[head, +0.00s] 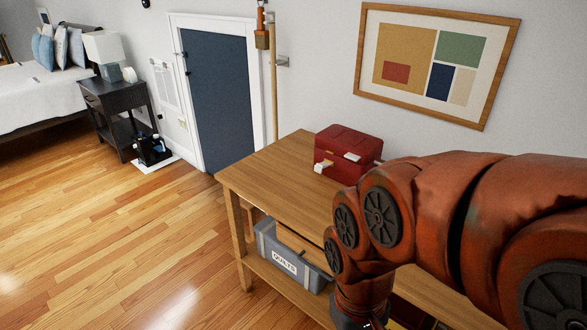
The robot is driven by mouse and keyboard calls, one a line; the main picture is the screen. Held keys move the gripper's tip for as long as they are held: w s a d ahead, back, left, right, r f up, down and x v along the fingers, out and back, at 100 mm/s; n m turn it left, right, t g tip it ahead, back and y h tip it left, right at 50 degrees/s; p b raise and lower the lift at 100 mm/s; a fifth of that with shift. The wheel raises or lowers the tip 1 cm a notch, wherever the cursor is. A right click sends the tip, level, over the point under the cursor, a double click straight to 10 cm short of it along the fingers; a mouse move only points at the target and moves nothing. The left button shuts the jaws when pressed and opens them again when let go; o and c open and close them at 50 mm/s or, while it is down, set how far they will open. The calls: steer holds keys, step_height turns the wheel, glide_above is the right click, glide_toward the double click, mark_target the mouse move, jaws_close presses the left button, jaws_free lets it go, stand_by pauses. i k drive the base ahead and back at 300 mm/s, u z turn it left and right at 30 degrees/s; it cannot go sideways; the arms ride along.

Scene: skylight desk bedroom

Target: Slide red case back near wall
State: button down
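A red case (348,146) with a lid and pale latches sits on the wooden table (270,170), towards the back edge by the wall. One pale latch or small white piece (322,168) shows at its front left corner. My orange-red arm comes in from the right and bends down in front of the table. Its lower end, at the bottom of the head view, is apart from the case. My gripper's fingers are not visible; they are cut off below the frame. The arm hides the table's right part.
A grey bin labelled "QUILTS" (290,262) stands on the table's lower shelf. A framed picture (436,64) hangs on the wall above the case. A broom handle (273,80) stands by the dark blue door (220,100). The wood floor (110,230) at left is clear.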

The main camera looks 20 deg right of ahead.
mark_target(347, 172)
steer(key=u, duration=0.7)
steer(key=k, duration=0.95)
steer(key=u, duration=0.7)
steer(key=i, duration=1.4)
steer(key=z, duration=0.45)
steer(key=i, duration=1.6)
steer(key=z, duration=1.85)
steer(key=i, duration=1.05)
steer(key=z, duration=0.95)
